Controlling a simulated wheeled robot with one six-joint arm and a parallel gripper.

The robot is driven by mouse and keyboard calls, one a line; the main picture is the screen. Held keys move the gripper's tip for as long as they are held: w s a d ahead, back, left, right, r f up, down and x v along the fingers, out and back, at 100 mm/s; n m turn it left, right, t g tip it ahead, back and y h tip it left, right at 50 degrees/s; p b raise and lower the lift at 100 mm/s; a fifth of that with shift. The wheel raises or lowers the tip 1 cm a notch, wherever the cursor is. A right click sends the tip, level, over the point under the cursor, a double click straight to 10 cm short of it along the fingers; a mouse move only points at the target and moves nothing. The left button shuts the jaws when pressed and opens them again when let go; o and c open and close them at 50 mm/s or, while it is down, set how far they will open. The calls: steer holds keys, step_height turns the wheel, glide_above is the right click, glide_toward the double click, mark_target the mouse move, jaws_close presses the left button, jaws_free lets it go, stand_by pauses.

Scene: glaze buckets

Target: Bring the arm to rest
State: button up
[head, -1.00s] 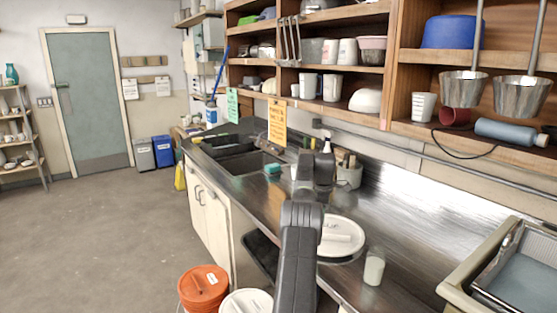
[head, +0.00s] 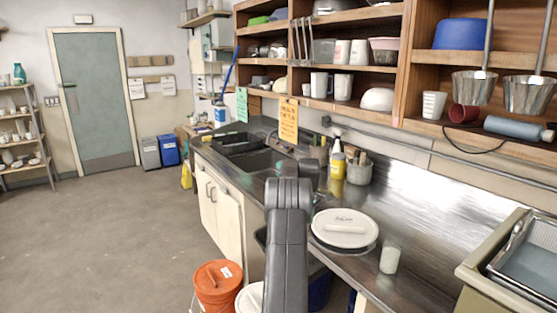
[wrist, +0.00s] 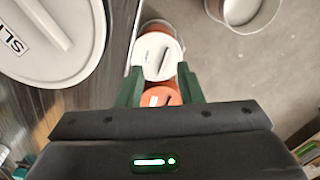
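My arm rises from the bottom middle of the head view, bent over the counter's front edge. My gripper is hidden behind the arm there. In the wrist view my gripper (wrist: 158,85) shows two dark green fingers, apart, with nothing held between them. Beyond the fingers, lower down, are a white-lidded bucket (wrist: 158,55) and an orange lid (wrist: 160,97). In the head view an orange bucket (head: 218,290) with a lid stands on the floor, beside a partly hidden white lid (head: 248,298). A white-lidded container (head: 344,229) sits on the counter, right of my arm.
The steel counter (head: 420,240) carries a white cup (head: 390,260), a yellow bottle (head: 338,160) and a grey crock (head: 359,172). A tray (head: 525,262) is at right. Shelves and hanging ladles (head: 474,88) are above. The floor at left is clear.

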steer(key=s+a+f+m, duration=0.2)
steer(key=s+a+m, duration=0.2)
steer(key=s, duration=0.4)
steer(key=s+a+f+m+b, duration=0.1)
steer(key=s+a+m, duration=0.3)
steer(key=s, duration=0.5)
steer(key=shift+a+f+m, duration=0.4)
steer(key=shift+a+f, duration=0.1)
steer(key=shift+a, duration=0.15)
